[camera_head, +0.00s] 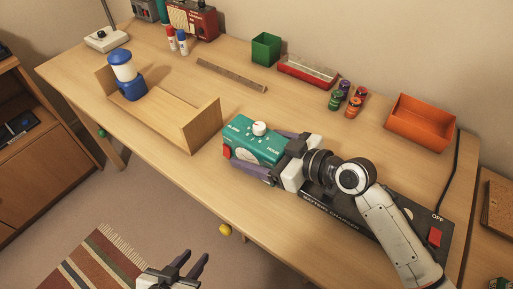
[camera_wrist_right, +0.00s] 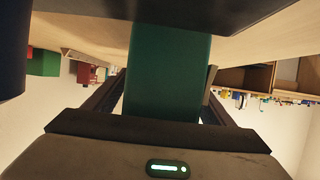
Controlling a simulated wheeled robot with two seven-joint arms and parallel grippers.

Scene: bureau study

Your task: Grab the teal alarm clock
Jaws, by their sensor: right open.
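The teal alarm clock (camera_head: 250,147) sits on the desk, with a white knob on top and a red part at its left end. My right gripper (camera_head: 262,158) reaches it from the right, its open fingers along either side of the clock. In the right wrist view, the clock (camera_wrist_right: 167,70) fills the space between the fingers; I cannot tell if they touch it. My left gripper (camera_head: 189,266) is open and empty at the bottom of the head view, over the floor in front of the desk.
A black battery charger (camera_head: 345,215) with a red switch lies under my right arm. A wooden bookend rack (camera_head: 160,118) holding a blue-and-white object (camera_head: 124,75) stands to the left. An orange bin (camera_head: 418,124), small cans (camera_head: 347,96) and a green box (camera_head: 266,48) stand behind.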

